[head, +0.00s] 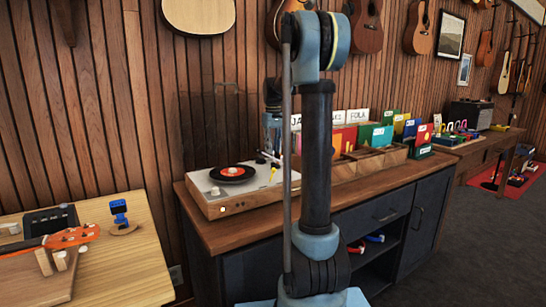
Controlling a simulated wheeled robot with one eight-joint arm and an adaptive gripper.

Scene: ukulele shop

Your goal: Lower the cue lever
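A white-topped record player with a wooden base (228,207) stands on the left end of the dark cabinet's wooden top. A black record with an orange-red label (232,172) lies on its platter. Small light tonearm parts (268,160) show at the player's right side; the cue lever is too small to tell apart from them. My gripper (269,150) hangs pointing down above that right side, partly hidden by my own arm. I cannot tell whether it touches anything or how far its fingers are apart.
Wooden record crates (372,160) with coloured sleeves and divider cards stand to the right on the cabinet (247,236). A clear raised lid (213,125) seems to stand behind the player. A light wood table (130,255) with an orange instrument headstock is at left.

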